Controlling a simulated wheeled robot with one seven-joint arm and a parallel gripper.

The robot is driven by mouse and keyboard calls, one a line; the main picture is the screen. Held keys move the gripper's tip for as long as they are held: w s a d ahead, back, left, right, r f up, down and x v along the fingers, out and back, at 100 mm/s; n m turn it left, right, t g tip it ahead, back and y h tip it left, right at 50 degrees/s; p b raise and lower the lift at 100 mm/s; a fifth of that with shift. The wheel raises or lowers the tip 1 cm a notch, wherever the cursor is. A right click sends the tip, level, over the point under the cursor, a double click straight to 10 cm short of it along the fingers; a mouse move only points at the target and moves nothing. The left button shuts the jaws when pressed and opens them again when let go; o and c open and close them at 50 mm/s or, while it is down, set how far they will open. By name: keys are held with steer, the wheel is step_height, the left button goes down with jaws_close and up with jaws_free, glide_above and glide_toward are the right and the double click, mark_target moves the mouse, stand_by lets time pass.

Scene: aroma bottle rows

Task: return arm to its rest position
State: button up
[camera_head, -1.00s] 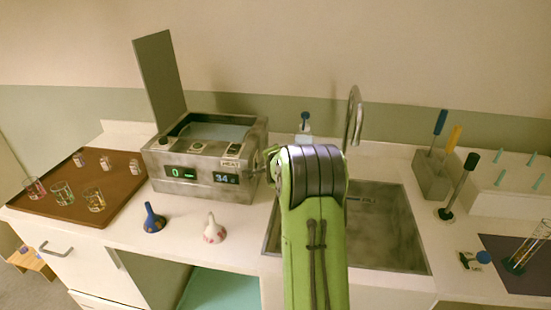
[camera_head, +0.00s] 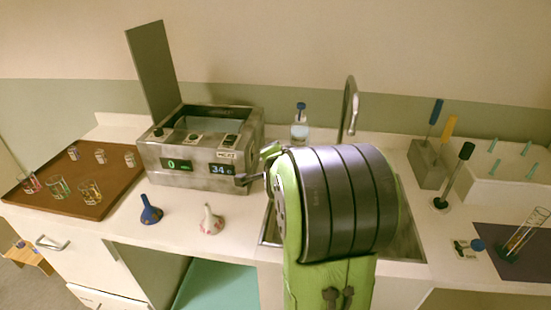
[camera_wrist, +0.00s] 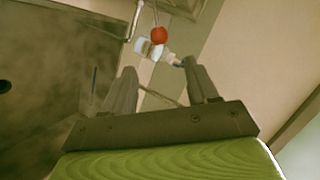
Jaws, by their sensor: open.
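My arm (camera_head: 340,210), green with a dark ribbed joint, rises in the middle of the head view in front of the sink. My gripper (camera_wrist: 161,75) shows in the wrist view with its two grey fingers apart and nothing between them. In the head view the arm hides most of the gripper. The wrist view looks over the sink basin (camera_wrist: 60,60), with a small red round thing (camera_wrist: 158,35) and a clear bottle beyond the fingertips.
The heater box (camera_head: 200,165) with raised lid stands left of my arm. A brown tray (camera_head: 110,200) with several glasses is farther left. The faucet (camera_head: 349,100) and a blue-capped bottle (camera_head: 299,125) are behind. A tool holder (camera_head: 428,165) is right.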

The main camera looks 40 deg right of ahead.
steer(key=shift+s+a+r, duration=0.2)
steer(key=shift+s+a, duration=0.1)
steer(key=shift+s, duration=0.15)
steer(key=shift+a, duration=0.1)
steer(key=s+a+r+n+g+y+p, duration=0.1)
steer(key=s+a+r+n+y, duration=0.2)
steer(key=a+n, duration=0.5)
steer(key=s+a+n+g+y+p, duration=0.1)
steer(key=s+a+n+y, duration=0.4)
steer(key=a, duration=0.7)
steer(key=s+a+n+g, duration=0.1)
steer(key=s+a+n, duration=0.2)
steer(key=s, duration=0.3)
steer(key=s+a+f+n+g, duration=0.1)
steer(key=s+a+n, duration=0.3)
steer(key=s, duration=0.2)
steer(key=shift+s+a+f+n+g+p, duration=0.15)
steer(key=shift+s+f+n+g+p, duration=0.15)
steer(key=shift+s+g, duration=0.1)
steer(key=shift+r, duration=0.1)
stand_by(2.4)
